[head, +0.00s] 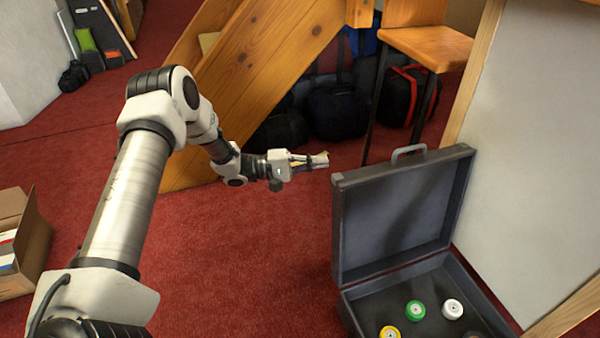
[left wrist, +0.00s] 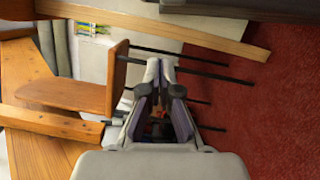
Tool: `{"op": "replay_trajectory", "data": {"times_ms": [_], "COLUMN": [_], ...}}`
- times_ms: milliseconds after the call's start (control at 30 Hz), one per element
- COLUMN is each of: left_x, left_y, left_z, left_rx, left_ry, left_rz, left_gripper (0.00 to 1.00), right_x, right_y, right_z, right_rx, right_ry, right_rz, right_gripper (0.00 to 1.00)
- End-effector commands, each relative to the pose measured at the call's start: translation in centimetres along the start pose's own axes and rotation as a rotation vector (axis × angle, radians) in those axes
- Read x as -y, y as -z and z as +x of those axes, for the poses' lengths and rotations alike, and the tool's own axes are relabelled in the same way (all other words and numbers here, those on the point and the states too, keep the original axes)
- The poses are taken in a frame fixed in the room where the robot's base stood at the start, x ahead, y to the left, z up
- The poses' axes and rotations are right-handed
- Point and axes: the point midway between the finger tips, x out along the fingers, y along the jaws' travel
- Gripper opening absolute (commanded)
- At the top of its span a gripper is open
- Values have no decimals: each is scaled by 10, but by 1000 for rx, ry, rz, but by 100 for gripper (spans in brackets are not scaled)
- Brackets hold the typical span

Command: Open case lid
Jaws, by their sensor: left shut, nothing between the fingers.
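The dark grey case (head: 385,283) lies at the lower right of the head view. Its lid (head: 400,215) stands up, tilted back, with a light grey handle (head: 409,152) on its top edge. Green (head: 415,310), white (head: 452,308) and yellow (head: 390,332) round pieces lie inside the case. My left gripper (head: 322,160) is shut and empty, just left of the lid's upper left corner and apart from it. It also shows in the left wrist view (left wrist: 160,68). My right gripper is in neither view.
A wooden chair (head: 430,45) stands behind the lid, with dark bags (head: 335,108) on the floor nearby. A slanted wooden structure (head: 255,65) rises behind my left arm. A white wood-edged panel (head: 540,130) stands right of the case. An open cardboard box (head: 35,240) is at left.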

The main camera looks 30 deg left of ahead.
Motion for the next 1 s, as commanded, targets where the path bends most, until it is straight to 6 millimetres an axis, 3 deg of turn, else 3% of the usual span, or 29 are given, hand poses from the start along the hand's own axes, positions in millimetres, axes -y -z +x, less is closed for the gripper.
{"op": "replay_trajectory", "data": {"times_ms": [100,333,700,867,1000], "left_x": [6,2,0,-8,-16], "left_y": [0,-34,-39,-53,-84], "left_z": [27,33,34,38,46], "left_rx": [4,1,0,1,5], "left_ry": [1,-1,1,9,27], "left_rz": [3,-2,0,27,92], "left_gripper": [0,0,0,0,0], "right_x": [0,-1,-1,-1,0], "right_y": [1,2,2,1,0], "right_z": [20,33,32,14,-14], "right_rx": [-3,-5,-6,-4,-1], "right_ry": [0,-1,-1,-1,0], "right_rz": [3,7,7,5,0], "right_gripper": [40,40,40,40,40]}}
